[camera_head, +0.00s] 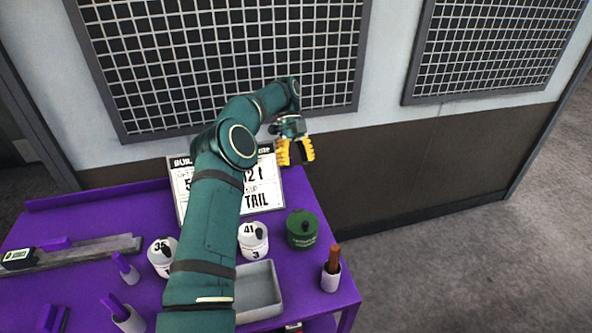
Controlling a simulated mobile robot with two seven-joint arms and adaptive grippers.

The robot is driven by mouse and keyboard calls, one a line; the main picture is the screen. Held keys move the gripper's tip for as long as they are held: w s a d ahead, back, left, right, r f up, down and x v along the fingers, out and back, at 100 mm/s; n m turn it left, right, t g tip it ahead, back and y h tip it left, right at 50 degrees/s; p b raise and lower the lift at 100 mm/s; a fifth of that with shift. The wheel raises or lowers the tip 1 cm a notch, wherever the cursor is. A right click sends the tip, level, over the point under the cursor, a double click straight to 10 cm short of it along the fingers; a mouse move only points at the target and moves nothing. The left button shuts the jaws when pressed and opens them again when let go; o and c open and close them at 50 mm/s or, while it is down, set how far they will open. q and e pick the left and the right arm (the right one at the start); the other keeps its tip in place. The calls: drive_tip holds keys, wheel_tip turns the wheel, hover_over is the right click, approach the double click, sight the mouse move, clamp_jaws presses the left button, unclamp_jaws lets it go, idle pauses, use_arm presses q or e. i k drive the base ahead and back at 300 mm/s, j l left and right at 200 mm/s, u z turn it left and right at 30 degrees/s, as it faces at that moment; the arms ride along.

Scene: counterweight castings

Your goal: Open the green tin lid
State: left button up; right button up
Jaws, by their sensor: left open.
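The green tin (302,230) stands upright near the right edge of the purple table. Its lid (301,218) is dark green with a dark knob and sits on top of the tin. My left gripper (296,152) has yellow fingers that are open and empty. It is up near the wall, above and behind the tin in the picture, and apart from it. My left arm crosses the middle of the view and hides part of the table and the sign. My right gripper is not in view.
White numbered tins (253,241) stand left of the green tin. A grey tray (260,292) lies in front, and a white cup with a brown stick (331,274) stands at the right edge. A sign (262,186) stands at the back. Purple-handled items and a grey bar (85,252) lie left.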

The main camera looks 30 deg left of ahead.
sight(303, 219)
drive_tip(key=k+l, duration=0.15)
drive_tip(key=k, duration=0.8)
